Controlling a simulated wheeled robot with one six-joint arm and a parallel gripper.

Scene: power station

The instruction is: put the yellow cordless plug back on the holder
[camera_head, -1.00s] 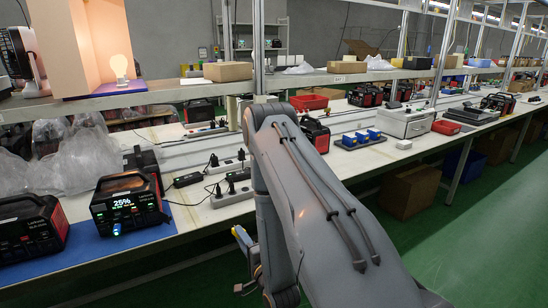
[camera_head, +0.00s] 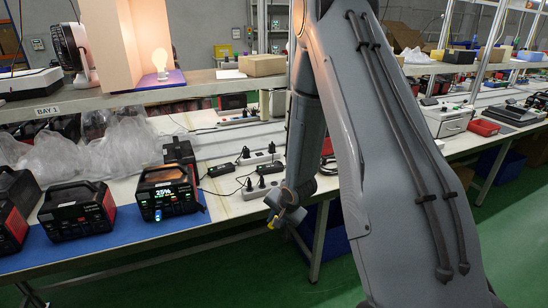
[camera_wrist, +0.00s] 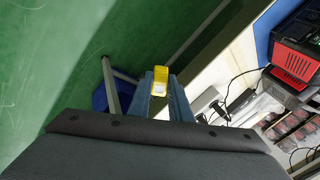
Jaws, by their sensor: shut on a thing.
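My gripper (camera_head: 287,213) hangs in front of the bench's front edge, above the green floor. In the wrist view its two blue-grey fingers (camera_wrist: 160,86) are shut on the yellow cordless plug (camera_wrist: 160,74). The plug has a pale, whitish face at its lower part. It also shows in the head view as a small yellow patch (camera_head: 274,223) at the gripper's tip. No holder can be made out now; my arm hides a wide part of the bench.
The bench holds a power station with a lit 25% display (camera_head: 168,193), another black-and-red one (camera_head: 76,211) and a power strip with plugs (camera_head: 262,185). A shelf with a lamp box (camera_head: 126,45) runs above. A blue crate (camera_head: 325,232) stands below.

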